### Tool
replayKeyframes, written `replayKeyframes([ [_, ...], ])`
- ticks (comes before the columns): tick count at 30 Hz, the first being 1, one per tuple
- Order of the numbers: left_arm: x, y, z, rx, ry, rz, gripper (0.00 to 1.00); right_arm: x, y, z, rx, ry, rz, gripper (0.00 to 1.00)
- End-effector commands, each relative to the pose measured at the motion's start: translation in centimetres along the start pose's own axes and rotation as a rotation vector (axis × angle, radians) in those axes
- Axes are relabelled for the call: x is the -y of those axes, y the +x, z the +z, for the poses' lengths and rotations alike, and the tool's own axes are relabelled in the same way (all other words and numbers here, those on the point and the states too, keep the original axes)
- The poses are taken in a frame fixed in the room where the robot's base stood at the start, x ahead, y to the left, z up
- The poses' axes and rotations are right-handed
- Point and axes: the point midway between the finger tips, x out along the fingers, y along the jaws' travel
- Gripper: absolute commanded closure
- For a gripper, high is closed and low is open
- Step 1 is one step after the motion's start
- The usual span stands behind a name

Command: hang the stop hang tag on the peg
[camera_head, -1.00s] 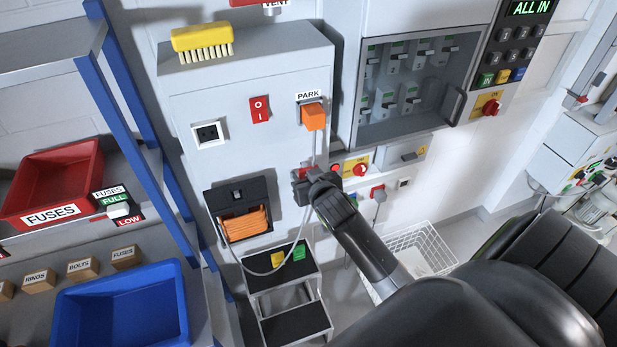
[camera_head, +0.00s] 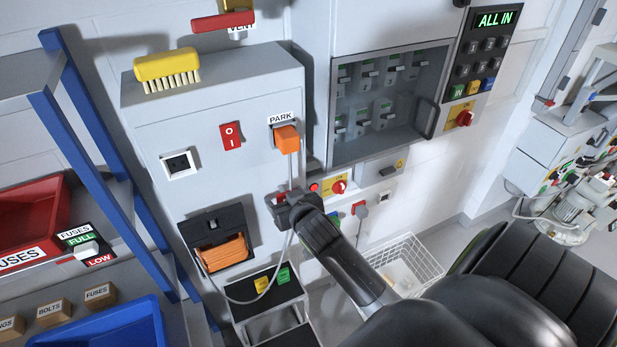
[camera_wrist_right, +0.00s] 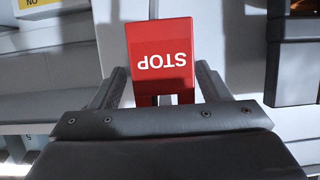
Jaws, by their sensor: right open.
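The red stop hang tag (camera_wrist_right: 160,48), with white STOP lettering upside down, shows in the right wrist view. It lies between the two fingers of my right gripper (camera_wrist_right: 161,88), which are open with a narrow gap on each side of it. In the head view my right gripper (camera_head: 283,200) is at the lower right of the grey cabinet front, and only a little red of the tag shows there. The peg is not distinguishable, and I cannot tell whether the tag hangs on it. My left gripper is not in view.
The grey cabinet (camera_head: 215,95) carries an orange plug (camera_head: 286,139) under PARK, a red switch (camera_head: 231,135) and an orange cable reel (camera_head: 222,252). A grey cable runs close to my right gripper. A step stool (camera_head: 268,296) and a white wire basket (camera_head: 405,262) stand below.

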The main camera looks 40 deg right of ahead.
Motion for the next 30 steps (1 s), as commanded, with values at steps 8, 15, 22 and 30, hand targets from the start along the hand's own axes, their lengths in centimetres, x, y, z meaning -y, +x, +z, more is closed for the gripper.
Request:
replayKeyframes([
  [8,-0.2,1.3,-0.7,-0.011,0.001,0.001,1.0,0.0,-4.7,0.3,-0.002,0.001,0.001,0.3],
  [15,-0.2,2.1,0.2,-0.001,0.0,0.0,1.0,0.0,-9.0,0.4,0.0,0.003,0.002,0.3],
  [22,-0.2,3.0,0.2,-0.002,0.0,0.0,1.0,0.0,-13.2,0.4,-0.001,0.004,0.003,0.3],
  [30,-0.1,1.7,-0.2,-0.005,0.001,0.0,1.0,0.0,-16.6,0.1,0.001,0.002,0.004,0.3],
])
